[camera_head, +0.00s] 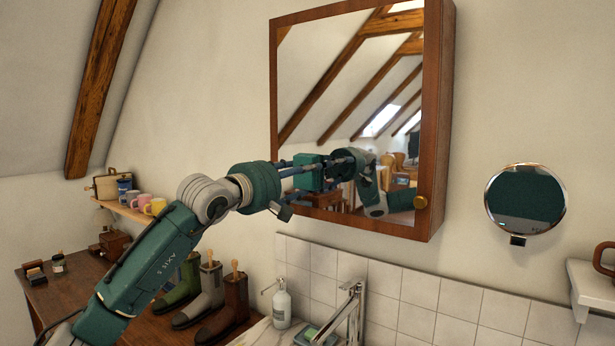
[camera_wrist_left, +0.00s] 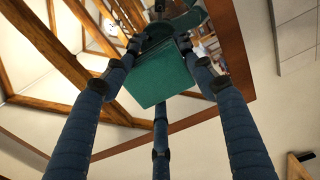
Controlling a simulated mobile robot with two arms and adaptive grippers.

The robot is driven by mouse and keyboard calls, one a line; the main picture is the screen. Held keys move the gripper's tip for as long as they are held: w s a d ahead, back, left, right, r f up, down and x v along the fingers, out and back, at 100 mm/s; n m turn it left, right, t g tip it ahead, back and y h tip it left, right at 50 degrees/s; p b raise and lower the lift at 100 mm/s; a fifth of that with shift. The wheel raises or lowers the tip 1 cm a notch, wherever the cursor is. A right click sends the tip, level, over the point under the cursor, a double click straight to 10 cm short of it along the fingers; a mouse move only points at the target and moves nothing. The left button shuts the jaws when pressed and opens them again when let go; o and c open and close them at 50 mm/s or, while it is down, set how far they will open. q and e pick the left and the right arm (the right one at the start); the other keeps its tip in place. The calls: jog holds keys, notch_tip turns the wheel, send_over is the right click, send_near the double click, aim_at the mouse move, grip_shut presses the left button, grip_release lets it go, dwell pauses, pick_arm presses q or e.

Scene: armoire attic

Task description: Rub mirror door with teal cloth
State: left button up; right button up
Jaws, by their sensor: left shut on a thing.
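The cloth looks like a folded block; in the left wrist view the cloth (camera_wrist_left: 160,76) sits between the fingers, close to the glass. I cannot tell whether it touches the glass. The mirror reflects my gripper and arm. My right gripper is not in view.
Below are a tap (camera_head: 352,308), a soap bottle (camera_head: 282,305) and white tiles (camera_head: 395,295). Boots (camera_head: 228,308) stand on a wooden table at left, under a shelf with mugs (camera_head: 145,201). A round mirror (camera_head: 526,199) is on the right wall.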

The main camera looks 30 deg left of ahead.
pick_arm(q)
jog(key=shift+a, duration=0.15)
jog(key=shift+s+f+b, duration=0.2)
jog(key=shift+s+b, duration=0.6)
jog(key=shift+b, duration=0.05)
jog(key=s+b, duration=0.1)
jog(key=s, duration=0.1)
jog(key=s+b, duration=0.1)
jog(key=s, duration=0.1)
jog(key=shift+s+a+r, duration=0.2)
jog(key=s+b, duration=0.2)
jog(key=s, duration=0.1)
jog(key=shift+a, duration=0.15)
jog(key=shift+f, duration=0.1)
dwell(0.3)
